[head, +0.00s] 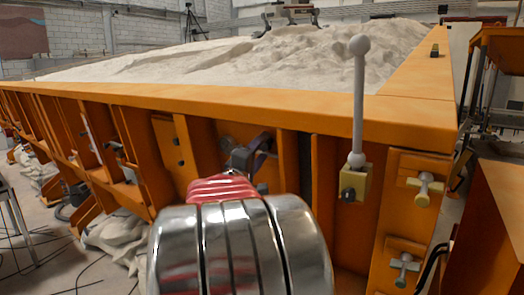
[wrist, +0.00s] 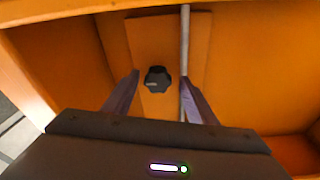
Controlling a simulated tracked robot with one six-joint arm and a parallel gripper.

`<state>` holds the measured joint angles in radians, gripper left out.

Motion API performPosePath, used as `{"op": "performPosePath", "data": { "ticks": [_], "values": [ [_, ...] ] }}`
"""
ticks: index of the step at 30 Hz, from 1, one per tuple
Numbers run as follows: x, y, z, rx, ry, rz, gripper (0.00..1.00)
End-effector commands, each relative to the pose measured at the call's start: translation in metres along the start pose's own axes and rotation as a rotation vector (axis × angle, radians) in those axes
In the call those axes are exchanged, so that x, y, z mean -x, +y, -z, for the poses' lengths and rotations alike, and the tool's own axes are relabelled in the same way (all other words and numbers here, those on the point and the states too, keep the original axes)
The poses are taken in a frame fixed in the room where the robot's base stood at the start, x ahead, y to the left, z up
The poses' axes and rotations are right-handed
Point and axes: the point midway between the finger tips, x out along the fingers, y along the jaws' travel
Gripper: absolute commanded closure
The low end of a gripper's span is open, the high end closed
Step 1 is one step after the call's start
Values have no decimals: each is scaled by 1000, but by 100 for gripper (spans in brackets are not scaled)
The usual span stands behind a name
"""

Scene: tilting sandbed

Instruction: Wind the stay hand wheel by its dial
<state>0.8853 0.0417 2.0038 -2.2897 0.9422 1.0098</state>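A black lobed hand wheel (wrist: 157,79) sits on an orange plate (wrist: 150,35) in the wrist view, with small light marks on its face too small to read. A grey rod (wrist: 185,45) runs upright just right of it. My gripper (wrist: 160,76) is open, one finger on each side of the wheel; the right finger overlaps the rod. I cannot tell whether either finger touches. In the head view my gripper (head: 250,155) is at the bed's orange side wall, partly behind my arm. No separate dial can be made out.
The sandbed (head: 300,110) has an orange rim and ribbed wall, with pale sand (head: 230,65) on top. A lever with white balls (head: 358,100) stands at the right. Two cross handles (head: 424,188) (head: 403,268) stick out beyond it. White sacks (head: 115,235) lie on the floor at left.

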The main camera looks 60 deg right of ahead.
Motion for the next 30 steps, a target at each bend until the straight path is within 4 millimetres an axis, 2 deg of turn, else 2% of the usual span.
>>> {"op": "performPosePath", "data": {
  "ticks": [7, 11, 30],
  "values": [
    [2, 2, 1, -1, 2, -3, 48],
    [12, 2, 2, -1, 3, -3, 48],
    [115, 0, 1, 0, 4, -1, 48]
  ]
}}
